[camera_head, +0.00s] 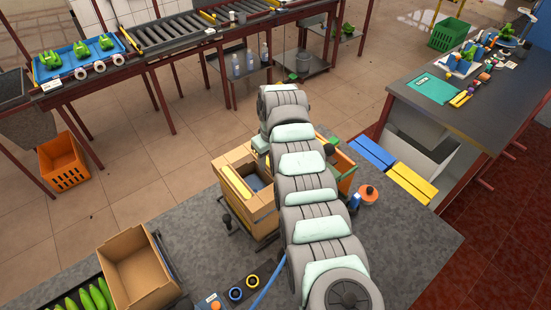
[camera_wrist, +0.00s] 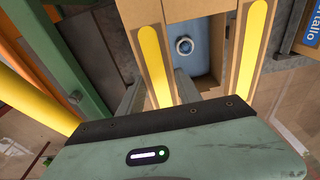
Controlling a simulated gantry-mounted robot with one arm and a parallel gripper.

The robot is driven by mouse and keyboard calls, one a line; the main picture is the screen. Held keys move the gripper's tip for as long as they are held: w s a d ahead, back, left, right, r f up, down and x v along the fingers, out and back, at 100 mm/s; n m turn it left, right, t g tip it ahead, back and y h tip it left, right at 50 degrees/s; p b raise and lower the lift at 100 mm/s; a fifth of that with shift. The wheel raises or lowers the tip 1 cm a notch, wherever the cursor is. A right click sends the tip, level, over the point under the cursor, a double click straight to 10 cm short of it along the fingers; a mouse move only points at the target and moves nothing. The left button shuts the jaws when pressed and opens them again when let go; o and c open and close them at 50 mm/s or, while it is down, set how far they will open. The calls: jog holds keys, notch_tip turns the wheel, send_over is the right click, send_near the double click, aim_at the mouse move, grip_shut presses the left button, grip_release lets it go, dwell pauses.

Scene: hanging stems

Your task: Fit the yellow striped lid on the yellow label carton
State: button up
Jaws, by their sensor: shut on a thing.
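The carton (camera_head: 262,212) is an open brown box on the grey bench, partly hidden behind my arm. A yellow stripe (camera_head: 236,182) runs along its left top edge. In the wrist view, two parallel yellow stripes lie on cardboard, one left (camera_wrist: 152,45) and one right (camera_wrist: 253,45), with a blue object (camera_wrist: 203,30) in the gap between them. My gripper (camera_wrist: 158,92) is shut on the left yellow-striped cardboard, which I take as the lid. My arm hides my gripper in the head view. I cannot tell whether the lid is seated. No yellow label is clear.
An open empty carton (camera_head: 140,268) stands at the front left beside green produce (camera_head: 92,297). Blue (camera_head: 372,153) and yellow (camera_head: 412,183) panels lie to the right. In the wrist view, a green bar (camera_wrist: 70,60) and a yellow cylinder (camera_wrist: 35,100) are close at left.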

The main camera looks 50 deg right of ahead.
aim_at(269, 176)
jog(key=shift+f, duration=0.7)
jog(key=shift+f+b, duration=2.15)
jog(key=shift+f, duration=0.8)
jog(key=shift+f+b, duration=0.45)
jog(key=shift+f, duration=0.15)
jog(key=o, duration=1.2)
jog(key=shift+o, duration=0.4)
jog(key=o, duration=0.3)
jog(key=shift+o, duration=0.2)
jog(key=shift+r, duration=0.2)
jog(key=shift+r+p, duration=1.2)
jog(key=shift+r, duration=0.1)
